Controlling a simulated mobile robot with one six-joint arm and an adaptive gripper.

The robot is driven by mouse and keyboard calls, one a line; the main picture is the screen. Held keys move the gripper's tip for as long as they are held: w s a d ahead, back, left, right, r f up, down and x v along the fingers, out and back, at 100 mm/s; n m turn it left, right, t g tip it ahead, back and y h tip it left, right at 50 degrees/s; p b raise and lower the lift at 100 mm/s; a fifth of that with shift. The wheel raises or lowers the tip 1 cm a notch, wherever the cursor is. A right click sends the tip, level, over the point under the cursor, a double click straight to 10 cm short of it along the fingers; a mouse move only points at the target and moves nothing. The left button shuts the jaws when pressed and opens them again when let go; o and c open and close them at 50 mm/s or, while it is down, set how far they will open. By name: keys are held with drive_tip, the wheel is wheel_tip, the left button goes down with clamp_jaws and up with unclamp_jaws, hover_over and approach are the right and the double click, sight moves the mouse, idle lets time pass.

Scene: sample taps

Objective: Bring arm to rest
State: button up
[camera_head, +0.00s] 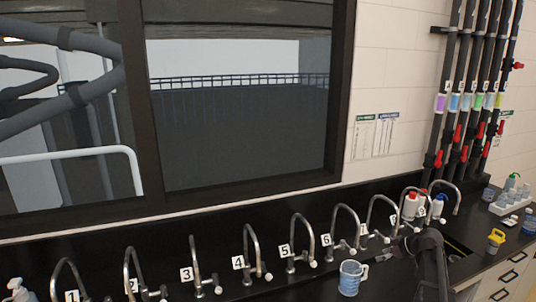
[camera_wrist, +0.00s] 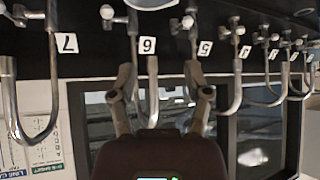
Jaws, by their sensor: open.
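My gripper (camera_wrist: 160,75) shows in the wrist view with its two fingers spread apart and nothing between them. Behind the fingers are the curved tap with the label 6 (camera_wrist: 147,46) and the label 5 (camera_wrist: 205,47); this view is upside down. In the head view my dark arm rises at the lower right, over the black counter near the right-hand taps. The gripper's fingers are hard to make out there. A blue measuring jug (camera_head: 350,278) with a handle stands upright on the counter, left of my arm and apart from it.
A row of curved metal taps with number labels (camera_head: 238,263) runs along the back of the counter. Bottles with red and blue caps (camera_head: 411,205) stand behind my arm. A yellow item (camera_head: 496,238) and a tray of bottles (camera_head: 511,205) are at the right. Pipes (camera_head: 462,110) climb the wall.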

drive_tip(key=s+a+f+m+g+b, duration=0.1)
drive_tip(key=s+a+f, duration=0.2)
drive_tip(key=a, duration=0.2)
drive_tip(key=s+a+f+m+g+h+b, duration=0.1)
drive_tip(key=s+a+f+b, duration=0.1)
drive_tip(key=a, duration=0.3)
drive_tip(key=s+a+f+m+g+h+b, duration=0.1)
drive_tip(key=s+a+f+b, duration=0.1)
drive_tip(key=s+a+f, duration=0.2)
drive_tip(key=shift+s+a+g, duration=0.25)
drive_tip(key=shift+a+g, duration=0.15)
drive_tip(key=shift+a, duration=0.25)
drive_tip(key=s+a+f+m+g+h+b, duration=0.2)
drive_tip(key=s+a+f+m+h+b, duration=0.2)
drive_tip(key=s+a, duration=0.5)
drive_tip(key=s+f+m, duration=0.1)
drive_tip(key=s+f, duration=0.1)
drive_tip(key=s, duration=0.2)
drive_tip(key=shift+s+f+g+b, duration=0.15)
drive_tip(key=shift+g+b, duration=0.15)
drive_tip(key=shift+b, duration=0.05)
